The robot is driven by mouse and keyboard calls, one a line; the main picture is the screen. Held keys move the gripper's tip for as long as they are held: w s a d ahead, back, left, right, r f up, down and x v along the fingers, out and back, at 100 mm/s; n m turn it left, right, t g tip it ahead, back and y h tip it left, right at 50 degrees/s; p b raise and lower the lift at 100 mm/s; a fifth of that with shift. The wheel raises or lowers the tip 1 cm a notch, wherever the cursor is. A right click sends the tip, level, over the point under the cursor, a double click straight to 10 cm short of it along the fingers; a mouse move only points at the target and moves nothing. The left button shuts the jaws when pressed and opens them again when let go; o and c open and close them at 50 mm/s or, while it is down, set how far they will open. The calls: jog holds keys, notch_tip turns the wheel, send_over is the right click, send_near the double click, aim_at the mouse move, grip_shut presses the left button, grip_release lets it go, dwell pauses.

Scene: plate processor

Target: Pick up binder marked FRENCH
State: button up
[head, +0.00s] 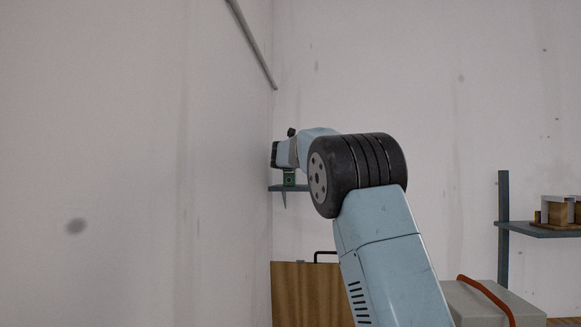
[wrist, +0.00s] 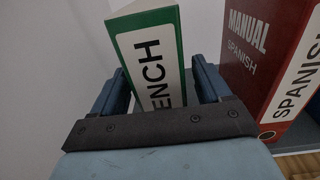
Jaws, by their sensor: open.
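A green binder (wrist: 152,52) with a white spine label stands upright in the middle of the wrist view. The letters "ENCH" show on its label; the rest of the word is hidden behind my gripper. My gripper (wrist: 160,85) is open, with one finger on each side of the binder's spine. I cannot tell whether the fingers touch it.
A red binder (wrist: 258,50) marked "MANUAL SPANISH" stands close to the right of my right finger. A plain wall (head: 150,150) runs along the left. In the head view, a wooden panel (head: 305,295) is below, and another shelf (head: 540,230) with objects is at right.

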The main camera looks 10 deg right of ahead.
jog(key=shift+w+d, duration=0.25)
jog(key=shift+w, duration=0.4)
jog(key=c, duration=1.3)
jog(key=shift+r, duration=0.1)
